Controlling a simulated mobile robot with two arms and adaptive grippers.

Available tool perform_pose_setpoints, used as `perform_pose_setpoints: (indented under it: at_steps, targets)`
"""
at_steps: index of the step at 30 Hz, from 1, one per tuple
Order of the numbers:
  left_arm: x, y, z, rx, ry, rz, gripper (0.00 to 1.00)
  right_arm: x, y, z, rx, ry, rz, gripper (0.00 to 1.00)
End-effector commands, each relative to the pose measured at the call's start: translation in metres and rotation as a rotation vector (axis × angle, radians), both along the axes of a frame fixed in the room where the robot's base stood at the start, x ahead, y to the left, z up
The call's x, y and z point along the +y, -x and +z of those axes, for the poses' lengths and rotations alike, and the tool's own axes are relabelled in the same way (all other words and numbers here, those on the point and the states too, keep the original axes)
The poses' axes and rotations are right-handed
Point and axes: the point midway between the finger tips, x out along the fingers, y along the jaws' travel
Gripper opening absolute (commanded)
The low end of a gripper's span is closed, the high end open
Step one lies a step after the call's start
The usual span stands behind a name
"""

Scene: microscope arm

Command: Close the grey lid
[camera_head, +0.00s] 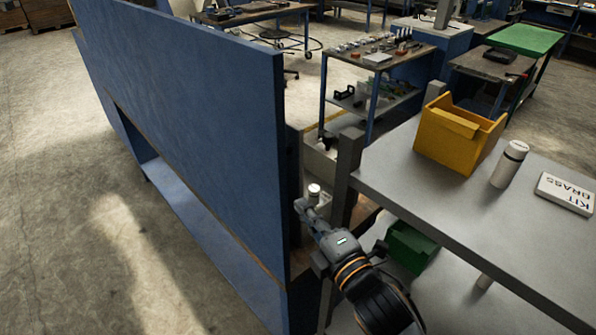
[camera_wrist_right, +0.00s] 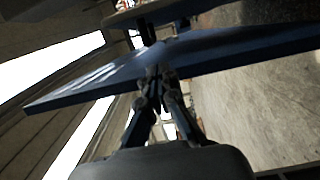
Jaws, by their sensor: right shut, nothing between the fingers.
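I cannot make out a grey lid in either view. A large blue upright panel (camera_head: 190,130) fills the left of the head view, and a blue panel (camera_wrist_right: 90,90) crosses the wrist view. My right gripper (camera_head: 301,206) is shut and empty, just right of the panel's near edge in the head view. In the wrist view its fingertips (camera_wrist_right: 155,72) meet in front of the blue panel; I cannot tell whether they touch it. My left gripper is not in view.
A grey table (camera_head: 400,185) stands at the right, bearing a yellow bin (camera_head: 450,145), a white bottle (camera_head: 508,166) and a white labelled box (camera_head: 565,194). A green bin (camera_head: 408,248) sits below. A small white-topped object (camera_head: 314,190) shows by my right gripper. Floor at left is clear.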

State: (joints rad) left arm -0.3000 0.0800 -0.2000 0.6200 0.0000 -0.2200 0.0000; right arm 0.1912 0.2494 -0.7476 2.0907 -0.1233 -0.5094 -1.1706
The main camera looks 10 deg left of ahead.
Motion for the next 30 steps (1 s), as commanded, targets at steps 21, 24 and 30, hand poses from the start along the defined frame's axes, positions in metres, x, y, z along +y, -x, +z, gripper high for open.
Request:
perform_pose_setpoints:
  at_steps: [21,24,30]
  targets:
    - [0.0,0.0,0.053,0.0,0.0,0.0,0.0,0.039,-0.098,0.004,0.008,-0.002,-0.004,0.0]
    - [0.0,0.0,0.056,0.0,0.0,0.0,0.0,0.035,-0.103,0.002,0.008,-0.002,-0.003,0.0]
    - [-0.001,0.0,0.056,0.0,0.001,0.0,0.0,0.032,-0.106,0.0,0.007,-0.004,-0.003,0.0]
